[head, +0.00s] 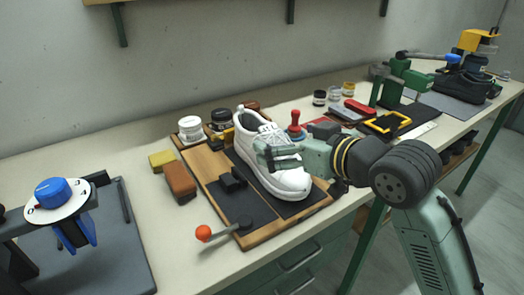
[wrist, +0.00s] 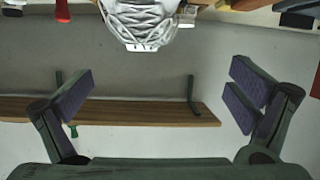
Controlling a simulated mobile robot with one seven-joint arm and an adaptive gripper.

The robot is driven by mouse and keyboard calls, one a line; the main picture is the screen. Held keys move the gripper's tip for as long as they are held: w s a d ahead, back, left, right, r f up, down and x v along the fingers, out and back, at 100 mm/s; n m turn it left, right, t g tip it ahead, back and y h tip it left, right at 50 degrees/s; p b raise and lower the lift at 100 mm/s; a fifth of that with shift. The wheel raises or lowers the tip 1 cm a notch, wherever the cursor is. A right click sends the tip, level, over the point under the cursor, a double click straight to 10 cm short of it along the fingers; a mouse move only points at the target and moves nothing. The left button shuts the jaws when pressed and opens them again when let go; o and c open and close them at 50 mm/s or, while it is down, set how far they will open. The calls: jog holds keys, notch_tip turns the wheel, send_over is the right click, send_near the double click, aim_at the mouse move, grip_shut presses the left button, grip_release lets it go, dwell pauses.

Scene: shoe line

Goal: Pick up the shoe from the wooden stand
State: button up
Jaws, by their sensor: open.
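A white sneaker (head: 270,175) stands on the wooden stand (head: 205,165), on its dark pad, with the toe toward the front right. My gripper (head: 276,154) is at the shoe's right side in the head view and covers part of its upper. In the wrist view my gripper (wrist: 160,95) has its fingers wide apart with nothing between them. There the shoe (wrist: 145,20) shows only in part at the top edge, beyond the fingers. Whether a finger touches the shoe cannot be told.
A lever with an orange knob (head: 204,233) sticks out at the stand's front. A brown brush block (head: 180,181) and jars (head: 190,129) stand beside it. A red-handled stamp (head: 294,124) is behind my gripper. A grey fixture with a blue knob (head: 52,192) is at left.

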aim_at(273, 144)
jog(key=d, duration=0.1)
jog(key=d+f, duration=0.1)
jog(key=d+m+h, duration=0.1)
jog(key=shift+s+f+g, duration=0.3)
jog(key=shift+f, duration=0.05)
jog(key=shift+w+a+f, duration=0.15)
jog(key=shift+w+f, duration=0.05)
jog(key=shift+w, duration=0.1)
jog(key=p+x, duration=0.1)
jog(key=x, duration=0.3)
jog(key=shift+w+a+f+p, duration=0.15)
jog(key=shift+w+a+p, duration=0.1)
jog(key=shift+p, duration=0.05)
jog(key=p+x, duration=0.2)
jog(key=x, duration=0.3)
jog(key=shift+f, duration=0.15)
jog(key=shift+c, duration=0.4)
jog(key=c, duration=1.3)
jog(key=shift+c, duration=0.5)
